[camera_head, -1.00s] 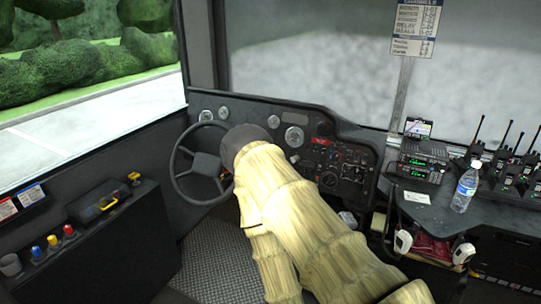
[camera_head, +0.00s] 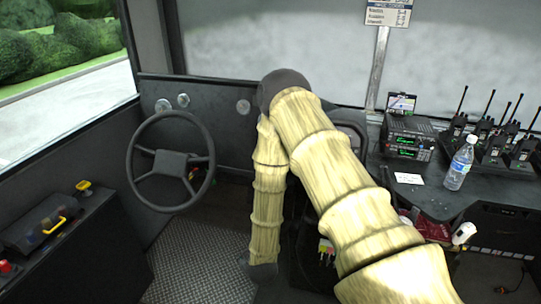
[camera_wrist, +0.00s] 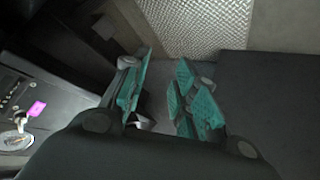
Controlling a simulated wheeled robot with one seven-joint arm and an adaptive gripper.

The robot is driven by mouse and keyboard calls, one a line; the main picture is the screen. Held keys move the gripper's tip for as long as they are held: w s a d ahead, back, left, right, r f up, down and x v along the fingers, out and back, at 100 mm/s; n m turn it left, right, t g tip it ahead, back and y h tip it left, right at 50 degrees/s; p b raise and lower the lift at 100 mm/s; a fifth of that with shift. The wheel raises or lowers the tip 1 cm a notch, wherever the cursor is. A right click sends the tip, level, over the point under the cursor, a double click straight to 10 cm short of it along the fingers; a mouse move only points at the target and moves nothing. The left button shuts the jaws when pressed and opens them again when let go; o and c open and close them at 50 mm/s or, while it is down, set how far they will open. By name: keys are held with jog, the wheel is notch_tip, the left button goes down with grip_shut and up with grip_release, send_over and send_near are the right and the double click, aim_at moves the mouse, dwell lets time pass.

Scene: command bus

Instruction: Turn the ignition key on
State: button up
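No ignition key can be made out for certain. In the wrist view, a small magenta piece (camera_wrist: 37,108) stands out on a dark panel (camera_wrist: 14,92) at the far left, beside a round dial; I cannot tell whether it is the key. My gripper (camera_wrist: 162,82) shows in the wrist view with its two teal fingers apart and nothing between them. It is to the right of the magenta piece and away from it. In the head view my arm hides the gripper and most of the dashboard's right part. The steering wheel (camera_head: 171,157) is clear to the left.
A side console (camera_head: 45,222) stands at lower left. On the right, a dark desk (camera_head: 415,195) carries a radio (camera_head: 408,140), a water bottle (camera_head: 459,163) and several handheld radios. A white handset (camera_head: 463,233) hangs below. Patterned floor (camera_head: 195,262) is open below the wheel.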

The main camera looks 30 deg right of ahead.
jog(key=w+d+r+t+h+b, duration=0.1)
jog(key=w+d+r+t, duration=0.2)
jog(key=w, duration=0.4)
jog(key=w+d+r+t+h+b, duration=0.1)
jog(key=w+d+r+h, duration=0.1)
jog(key=w+d+r, duration=0.3)
jog(key=w+d+r+m+t+h+b, duration=0.1)
jog(key=w+d+r+h, duration=0.2)
jog(key=w+d+r, duration=0.4)
jog(key=w+d+r+m+t+h+b, duration=0.1)
jog(key=w+d+r+h, duration=0.3)
jog(key=d, duration=0.5)
jog(key=shift+y, duration=0.6)
jog(key=x, duration=0.6)
jog(key=r+x, duration=0.1)
jog(key=x, duration=0.2)
jog(key=shift+w+d, duration=0.2)
jog(key=shift+w, duration=0.1)
grip_shut()
